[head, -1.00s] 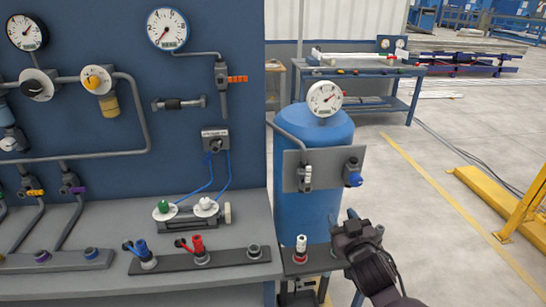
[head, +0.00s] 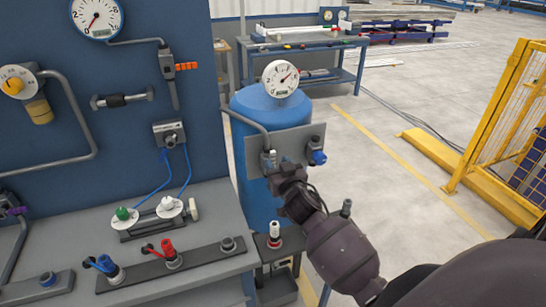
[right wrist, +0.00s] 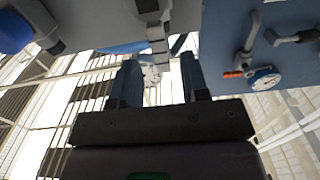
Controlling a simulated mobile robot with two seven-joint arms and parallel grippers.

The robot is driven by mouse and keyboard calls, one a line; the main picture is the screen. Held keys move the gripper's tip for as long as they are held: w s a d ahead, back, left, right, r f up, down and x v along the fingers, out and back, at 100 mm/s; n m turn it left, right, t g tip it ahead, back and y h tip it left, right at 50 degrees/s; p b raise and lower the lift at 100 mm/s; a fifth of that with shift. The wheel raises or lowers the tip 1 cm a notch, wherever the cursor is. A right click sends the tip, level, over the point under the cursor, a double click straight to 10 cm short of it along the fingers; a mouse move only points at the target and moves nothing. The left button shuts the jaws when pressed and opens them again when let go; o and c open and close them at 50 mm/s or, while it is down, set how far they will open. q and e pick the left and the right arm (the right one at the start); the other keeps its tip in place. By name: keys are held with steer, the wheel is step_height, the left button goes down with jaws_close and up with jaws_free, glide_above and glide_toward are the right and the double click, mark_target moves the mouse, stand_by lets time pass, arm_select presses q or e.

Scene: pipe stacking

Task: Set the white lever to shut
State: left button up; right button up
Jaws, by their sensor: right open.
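In the right wrist view, the two fingers (right wrist: 160,72) are apart, with grey valve parts (right wrist: 157,38) just beyond the gap. My left gripper is not in view.
A blue knob (head: 318,157) sits on the same plate, right of the lever. A gauge (head: 280,78) tops the blue tank (head: 262,104). A white-capped valve (head: 274,232) stands below.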

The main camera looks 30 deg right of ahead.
mark_target(274, 159)
steer(key=shift+x, duration=1.9)
jaws_close()
